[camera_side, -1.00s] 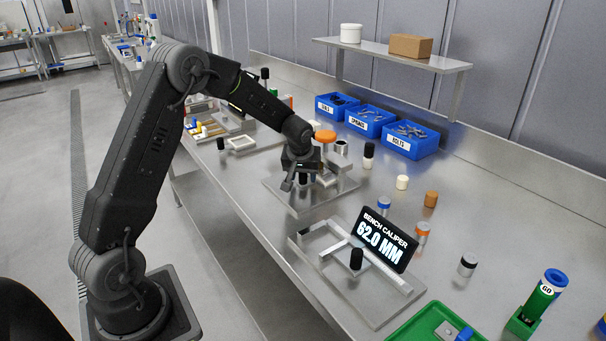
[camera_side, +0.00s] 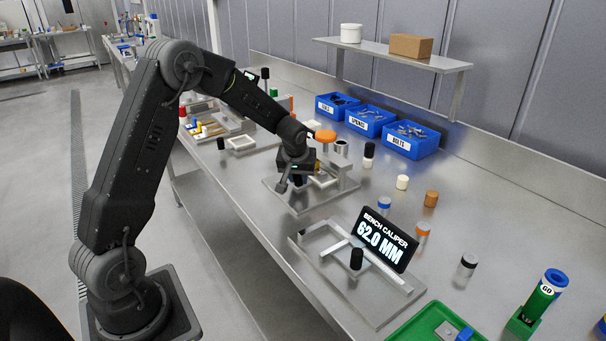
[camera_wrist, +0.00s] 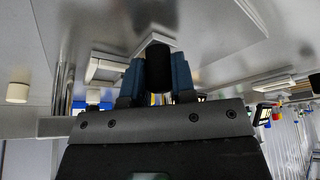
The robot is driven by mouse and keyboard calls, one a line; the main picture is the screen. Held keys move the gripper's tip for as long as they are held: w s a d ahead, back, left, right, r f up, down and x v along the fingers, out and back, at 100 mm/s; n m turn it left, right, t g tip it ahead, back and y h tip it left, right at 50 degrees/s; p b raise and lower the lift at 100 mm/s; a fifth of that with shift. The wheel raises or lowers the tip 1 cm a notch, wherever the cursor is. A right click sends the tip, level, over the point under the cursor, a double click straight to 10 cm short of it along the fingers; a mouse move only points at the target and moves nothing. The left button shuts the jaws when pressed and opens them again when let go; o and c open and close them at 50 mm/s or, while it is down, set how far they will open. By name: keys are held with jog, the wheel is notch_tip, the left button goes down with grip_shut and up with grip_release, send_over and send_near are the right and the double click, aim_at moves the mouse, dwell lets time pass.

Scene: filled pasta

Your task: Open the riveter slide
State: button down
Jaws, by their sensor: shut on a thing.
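The riveter station is a steel base plate (camera_side: 305,205) on the bench, with an orange round head (camera_side: 325,136) above it and a pale square frame (camera_side: 323,180) on the plate. My gripper (camera_side: 291,184) is low over the left part of this plate. In the wrist view, the blue fingers of my gripper (camera_wrist: 157,78) are shut on a black knob (camera_wrist: 158,62), one finger on each side. I take the knob for the slide's handle. My gripper hides the knob and part of the slide in the side view.
The bench caliper (camera_side: 385,240) with a 62.0 MM display stands in front, with a black knob (camera_side: 356,259). Blue bins (camera_side: 411,147) line the back. Small capped cylinders (camera_side: 402,182) stand to the right. A green tray (camera_side: 410,332) is at the front edge.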

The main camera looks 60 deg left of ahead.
jog(key=s, duration=0.7)
jog(key=shift+s, duration=0.2)
jog(key=c, duration=0.9)
grip_release()
jog(key=shift+c, duration=0.2)
jog(key=v, duration=1.4)
jog(key=s+d+r+m+t+h, duration=0.2)
jog(key=s+d+m, duration=0.7)
jog(key=s+d, duration=0.7)
notch_tip(320, 180, up, 2)
jog(key=shift+d+r+h, duration=0.15)
jog(key=shift+d+h, duration=0.45)
jog(key=shift+d, duration=0.45)
